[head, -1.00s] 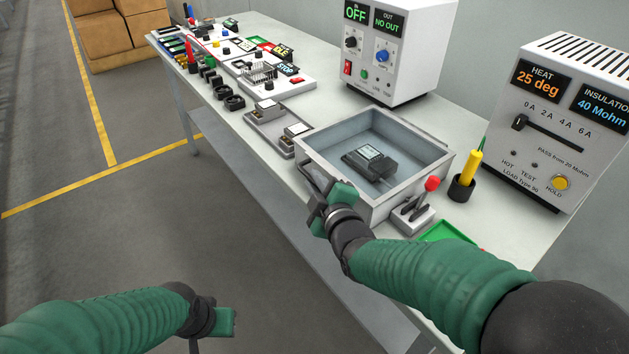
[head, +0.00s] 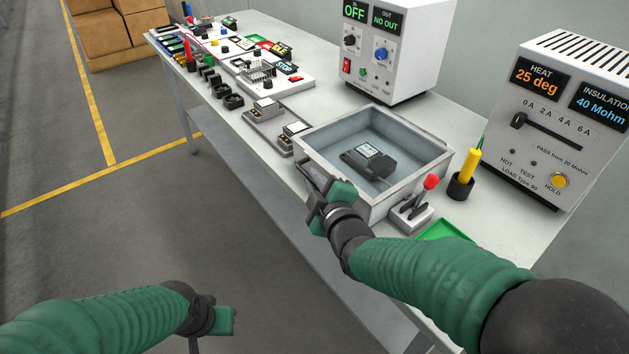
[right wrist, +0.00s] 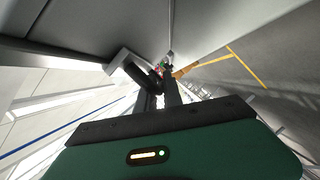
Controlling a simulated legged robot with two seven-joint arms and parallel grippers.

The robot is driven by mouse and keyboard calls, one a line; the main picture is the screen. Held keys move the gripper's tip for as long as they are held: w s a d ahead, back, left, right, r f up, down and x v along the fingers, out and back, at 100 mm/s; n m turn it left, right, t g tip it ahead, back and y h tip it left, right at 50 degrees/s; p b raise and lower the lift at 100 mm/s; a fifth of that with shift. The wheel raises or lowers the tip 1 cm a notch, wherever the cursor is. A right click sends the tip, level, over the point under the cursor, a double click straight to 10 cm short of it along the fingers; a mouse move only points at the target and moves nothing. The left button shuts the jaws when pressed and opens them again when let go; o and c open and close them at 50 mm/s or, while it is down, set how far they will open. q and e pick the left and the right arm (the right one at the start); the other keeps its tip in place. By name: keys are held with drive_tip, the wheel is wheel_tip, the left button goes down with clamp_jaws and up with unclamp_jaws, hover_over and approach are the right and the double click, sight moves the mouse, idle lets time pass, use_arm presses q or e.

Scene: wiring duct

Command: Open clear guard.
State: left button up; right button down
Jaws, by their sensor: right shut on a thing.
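A grey rectangular box (head: 400,199) stands on the bench, with a dark device (head: 368,160) with a small screen inside. The clear guard itself is hard to make out; I cannot tell its angle from the see-through top. My right gripper (head: 314,182) is at the box's front left side, shut on what looks like a dark handle there. In the right wrist view the fingers (right wrist: 160,92) meet beside a dark bar (right wrist: 128,68) under the box's grey edge; the grip itself is partly hidden. My left gripper (head: 224,320) hangs low, away from the bench, its jaws unclear.
A red-knobbed lever (head: 414,208) and a yellow tool in a black holder (head: 461,187) stand right of the box. Fixtures (head: 276,126) lie to its left. Two white instruments (head: 396,55) (head: 568,118) stand behind. Floor before the bench is clear.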

drive_tip(key=shift+s+d+f, duration=0.1)
drive_tip(key=shift+d+f, duration=0.05)
drive_tip(key=shift+f, duration=0.25)
